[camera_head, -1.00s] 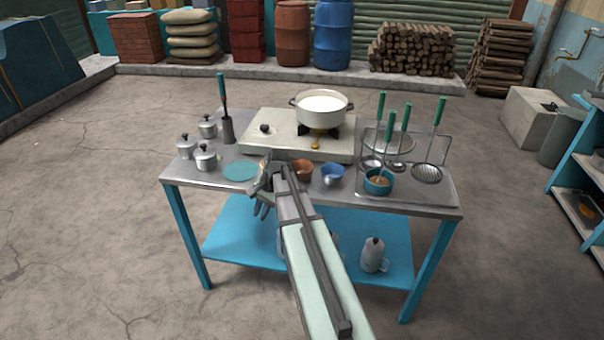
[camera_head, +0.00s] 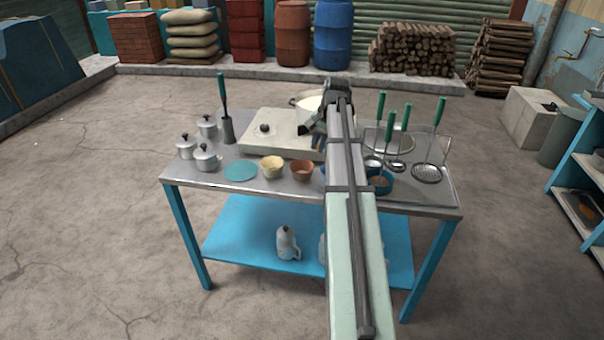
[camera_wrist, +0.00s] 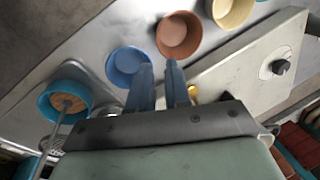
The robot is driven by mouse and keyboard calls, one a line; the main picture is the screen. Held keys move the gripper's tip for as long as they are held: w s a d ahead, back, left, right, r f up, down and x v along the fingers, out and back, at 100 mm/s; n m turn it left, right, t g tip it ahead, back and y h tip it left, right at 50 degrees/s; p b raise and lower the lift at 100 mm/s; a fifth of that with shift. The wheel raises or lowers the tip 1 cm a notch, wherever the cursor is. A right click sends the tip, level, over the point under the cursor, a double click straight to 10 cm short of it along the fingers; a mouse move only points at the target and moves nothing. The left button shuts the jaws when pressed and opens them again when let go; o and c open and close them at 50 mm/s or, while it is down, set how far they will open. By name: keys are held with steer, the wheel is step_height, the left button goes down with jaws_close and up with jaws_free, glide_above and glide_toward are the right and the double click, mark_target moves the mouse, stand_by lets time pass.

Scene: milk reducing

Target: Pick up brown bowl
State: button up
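The brown bowl (camera_head: 303,168) stands upright on the metal table, between a cream bowl (camera_head: 271,167) and a blue bowl, which is mostly hidden by my arm. In the wrist view the brown bowl (camera_wrist: 178,36) is beyond my fingertips, with the blue bowl (camera_wrist: 127,65) to its left and the cream bowl (camera_wrist: 233,10) to its right. My gripper (camera_wrist: 160,65) has its two fingers apart, with nothing between them. In the head view my gripper (camera_head: 318,143) appears near the stove's front edge, behind and right of the brown bowl.
The stove (camera_head: 270,135) bears a white pot (camera_head: 306,102), partly hidden by my arm. A teal bowl (camera_wrist: 50,102) holding a utensil is at left in the wrist view. Green-handled ladles (camera_head: 404,135) stand at the table's right. A flat teal disc (camera_head: 240,170) and lidded pots (camera_head: 206,158) are at left.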

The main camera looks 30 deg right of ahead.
mark_target(312, 170)
steer(key=x, duration=1.2)
steer(key=shift+s+d+f, duration=0.1)
steer(key=shift+s, duration=0.1)
jaws_close()
